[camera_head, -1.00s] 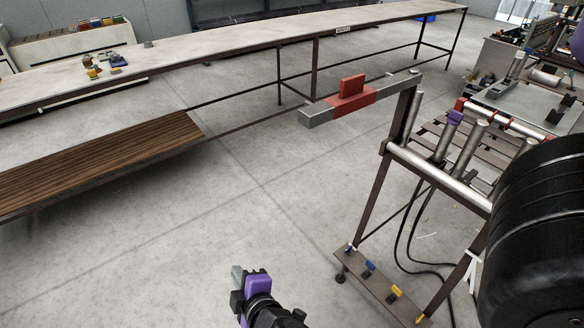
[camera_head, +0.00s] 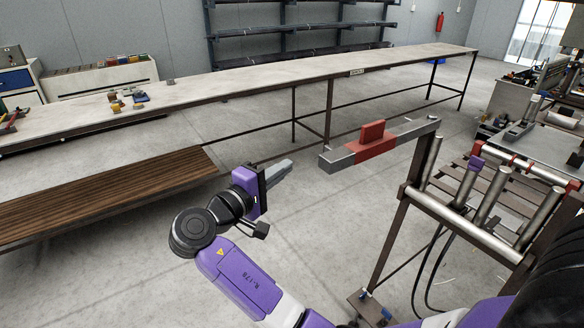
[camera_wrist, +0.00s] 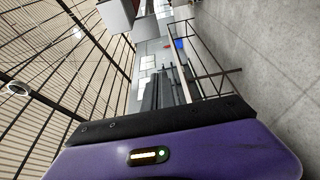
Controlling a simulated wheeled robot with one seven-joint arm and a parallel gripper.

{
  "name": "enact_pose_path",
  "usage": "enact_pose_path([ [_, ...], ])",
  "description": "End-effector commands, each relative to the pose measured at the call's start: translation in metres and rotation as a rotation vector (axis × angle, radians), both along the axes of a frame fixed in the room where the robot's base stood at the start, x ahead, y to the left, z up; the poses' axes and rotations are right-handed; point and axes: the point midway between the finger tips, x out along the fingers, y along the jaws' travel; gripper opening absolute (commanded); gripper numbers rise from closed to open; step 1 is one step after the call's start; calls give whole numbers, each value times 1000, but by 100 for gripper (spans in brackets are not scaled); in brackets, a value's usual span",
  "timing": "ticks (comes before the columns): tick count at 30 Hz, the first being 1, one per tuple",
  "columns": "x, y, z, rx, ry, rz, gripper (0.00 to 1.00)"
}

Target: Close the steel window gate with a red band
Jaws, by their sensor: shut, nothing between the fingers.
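The steel window gate (camera_head: 345,158) is a grey bar with a red band (camera_head: 376,147) around its middle and a red block standing on top. It sticks out to the left from the top of the roller stand (camera_head: 455,205), swung away from the rollers. My gripper (camera_head: 281,171) is shut and empty, to the left of the gate's free end with a gap between them.
A long workbench (camera_head: 250,80) runs behind the gate, with small parts at its left. A low wooden-topped table (camera_head: 100,190) stands at left. Machinery and a black rounded body (camera_head: 555,255) fill the right. The floor below the gate is clear.

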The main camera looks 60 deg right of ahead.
Motion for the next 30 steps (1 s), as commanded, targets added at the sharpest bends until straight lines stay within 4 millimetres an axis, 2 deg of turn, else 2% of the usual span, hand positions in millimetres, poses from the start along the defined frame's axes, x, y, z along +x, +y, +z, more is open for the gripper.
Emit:
enact_pose_path([
  [13, -20, -85, 2, 1, 1, -2, 0],
  [21, -47, -66, 0, 2, 1, 2, 0],
  [30, -53, -62, -1, 1, 0, 4, 0],
])
